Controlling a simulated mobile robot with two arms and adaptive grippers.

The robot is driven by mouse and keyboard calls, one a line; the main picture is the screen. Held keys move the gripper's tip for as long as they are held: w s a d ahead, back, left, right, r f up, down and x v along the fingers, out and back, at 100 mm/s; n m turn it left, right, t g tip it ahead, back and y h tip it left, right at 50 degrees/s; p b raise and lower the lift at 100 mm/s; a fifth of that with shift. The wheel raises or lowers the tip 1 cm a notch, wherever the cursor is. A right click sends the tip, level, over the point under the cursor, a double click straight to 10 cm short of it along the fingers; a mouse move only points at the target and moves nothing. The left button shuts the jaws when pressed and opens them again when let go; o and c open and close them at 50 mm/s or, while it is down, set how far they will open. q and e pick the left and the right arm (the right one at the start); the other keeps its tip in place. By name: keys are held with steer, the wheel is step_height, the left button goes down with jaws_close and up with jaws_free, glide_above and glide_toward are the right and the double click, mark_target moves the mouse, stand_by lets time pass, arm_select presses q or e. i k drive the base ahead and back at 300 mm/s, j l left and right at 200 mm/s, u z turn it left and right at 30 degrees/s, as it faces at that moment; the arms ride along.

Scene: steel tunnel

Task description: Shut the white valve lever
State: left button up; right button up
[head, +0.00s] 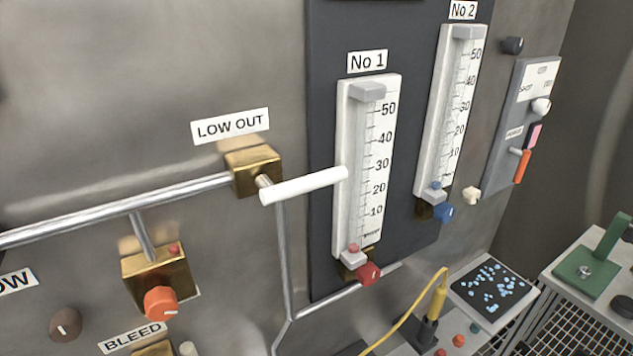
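The white valve lever (304,186) sticks out from a brass valve body (253,171) below the "LOW OUT" label (230,126) in the head view. The lever points to the right and slightly up, roughly in line with the steel pipe (120,209) that comes in from the left. Its free end overlaps the edge of the No 1 gauge in the picture. Neither of my grippers is in view, and nothing touches the lever.
Gauge No 1 (365,170) with a red knob (369,274) and gauge No 2 (452,110) with a blue knob (444,213) are to the right. An orange knob (161,303) is below left. A yellow cable (400,315) and equipment benches are lower right.

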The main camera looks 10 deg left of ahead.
mark_target(270, 193)
steer(key=k+l+z, duration=0.1)
steer(key=k+l, duration=0.15)
steer(key=l, duration=0.15)
steer(key=k+l, duration=0.25)
steer(key=k+l+z, duration=0.15)
steer(key=l, duration=0.35)
steer(key=k+l+z, duration=0.1)
steer(key=k+l, duration=0.2)
steer(key=l, duration=0.15)
